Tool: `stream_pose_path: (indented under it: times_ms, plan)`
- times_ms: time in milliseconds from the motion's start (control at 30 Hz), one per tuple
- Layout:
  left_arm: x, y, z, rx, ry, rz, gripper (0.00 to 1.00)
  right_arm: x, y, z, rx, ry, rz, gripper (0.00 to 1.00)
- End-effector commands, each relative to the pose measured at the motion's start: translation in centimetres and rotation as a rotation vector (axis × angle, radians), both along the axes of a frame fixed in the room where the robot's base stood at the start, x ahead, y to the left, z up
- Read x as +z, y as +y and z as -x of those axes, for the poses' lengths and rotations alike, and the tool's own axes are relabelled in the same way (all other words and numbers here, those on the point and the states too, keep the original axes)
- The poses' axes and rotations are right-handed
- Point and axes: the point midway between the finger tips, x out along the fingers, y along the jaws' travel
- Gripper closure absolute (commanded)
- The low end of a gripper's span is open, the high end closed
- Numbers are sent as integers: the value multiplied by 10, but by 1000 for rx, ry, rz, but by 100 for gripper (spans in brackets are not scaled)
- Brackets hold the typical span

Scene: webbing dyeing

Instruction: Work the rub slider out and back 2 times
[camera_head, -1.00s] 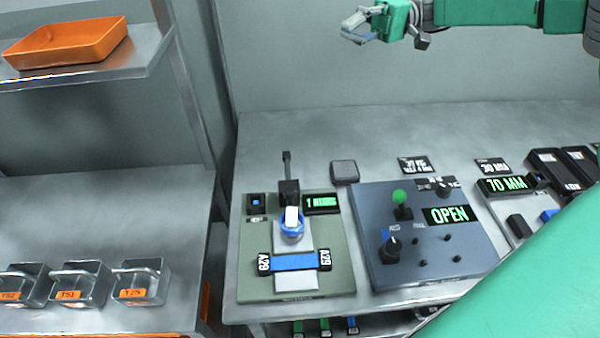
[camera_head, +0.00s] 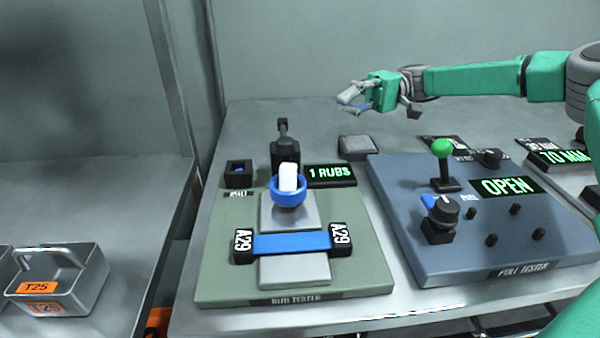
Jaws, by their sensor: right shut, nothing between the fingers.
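The green rub tester (camera_head: 220,275) stands on the bench at the centre left. Its rub slider shows as a white peg (camera_head: 288,178) in a blue ring (camera_head: 289,193), above a pale plate in front of a black post. A blue webbing strip (camera_head: 290,242) lies across the plate between two black A29 clamps. The tester's display (camera_head: 330,175) reads 1 RUBS. My right gripper (camera_head: 350,104) is shut and empty, raised above the back of the bench and apart from the slider. My left gripper is not in view.
The blue-grey pull tester (camera_head: 440,262) stands right of the rub tester, with a green-knobbed lever (camera_head: 442,150) and an OPEN display (camera_head: 505,186). A small grey block (camera_head: 357,147) lies behind. A metal T25 bin (camera_head: 85,285) sits on the left table.

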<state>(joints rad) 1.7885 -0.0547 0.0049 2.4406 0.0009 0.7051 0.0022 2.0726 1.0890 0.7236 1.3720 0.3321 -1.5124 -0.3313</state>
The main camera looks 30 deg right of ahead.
Motion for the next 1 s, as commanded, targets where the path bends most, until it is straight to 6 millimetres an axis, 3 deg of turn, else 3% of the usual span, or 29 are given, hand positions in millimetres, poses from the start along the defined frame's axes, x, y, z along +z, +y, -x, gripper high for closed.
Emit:
stream_pose_path:
  times_ms: [33, 100, 367, 767, 1000]
  plan:
    - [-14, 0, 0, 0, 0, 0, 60, -12, 1, 0, 2, -2, 1, 100]
    - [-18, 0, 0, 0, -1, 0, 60, -17, 2, 0, 1, -2, 2, 100]
    - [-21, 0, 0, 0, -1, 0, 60, -18, 18, 2, 4, -2, -1, 100]
    - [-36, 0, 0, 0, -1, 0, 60, -19, 100, 8, 5, -1, -1, 100]
    - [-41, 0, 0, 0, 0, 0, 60, -18, 121, 32, 1, -3, -1, 100]
